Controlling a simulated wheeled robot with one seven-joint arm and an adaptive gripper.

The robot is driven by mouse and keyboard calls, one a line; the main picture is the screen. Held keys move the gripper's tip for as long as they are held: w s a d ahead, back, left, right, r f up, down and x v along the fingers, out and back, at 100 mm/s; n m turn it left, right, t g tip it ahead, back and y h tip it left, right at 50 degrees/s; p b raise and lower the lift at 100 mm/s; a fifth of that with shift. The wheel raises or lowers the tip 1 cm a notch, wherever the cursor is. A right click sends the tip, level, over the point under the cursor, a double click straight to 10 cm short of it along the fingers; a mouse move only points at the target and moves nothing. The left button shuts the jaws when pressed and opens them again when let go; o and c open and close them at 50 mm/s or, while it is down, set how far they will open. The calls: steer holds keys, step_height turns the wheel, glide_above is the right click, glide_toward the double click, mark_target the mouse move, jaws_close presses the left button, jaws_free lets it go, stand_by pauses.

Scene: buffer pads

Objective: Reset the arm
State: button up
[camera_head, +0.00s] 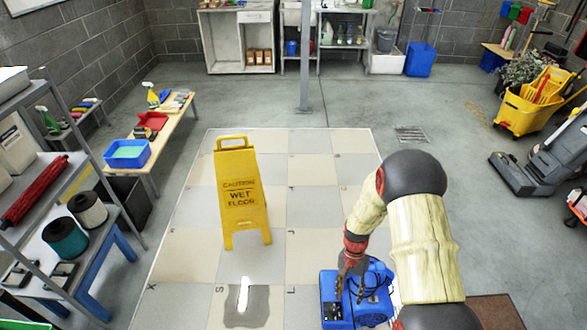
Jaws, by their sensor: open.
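My arm reaches in from the bottom right and bends down at a dark joint. My gripper (347,285) is at its lower end, pointing down in front of a blue machine (371,311) on the tiled floor. The gripper is open, and its fingers overlap the machine's upper left part in the picture. I cannot tell whether they touch it. Nothing is seen held between the fingers. My arm hides part of the machine's right side.
A yellow wet floor sign (240,193) stands on the tiles near a grey puddle (240,306). A shelf rack (75,180) and a bench (173,125) line the left. A yellow mop bucket (525,112) and a grey floor machine (545,165) stand right. A post (305,60) rises behind.

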steer(key=s+r+n+t+p, duration=0.1)
steer(key=s+r, duration=0.5)
steer(key=r, duration=1.1)
steer(key=s+r+n+t+p, duration=0.2)
steer(key=s+r+t, duration=0.3)
steer(key=r, duration=1.2)
steer(key=s+r+n+t+p, duration=0.2)
steer(key=s+r, duration=0.5)
steer(key=r, duration=1)
steer(key=shift+s+n+t, duration=0.15)
steer(key=shift+n+t, duration=0.55)
steer(key=shift+a, duration=0.1)
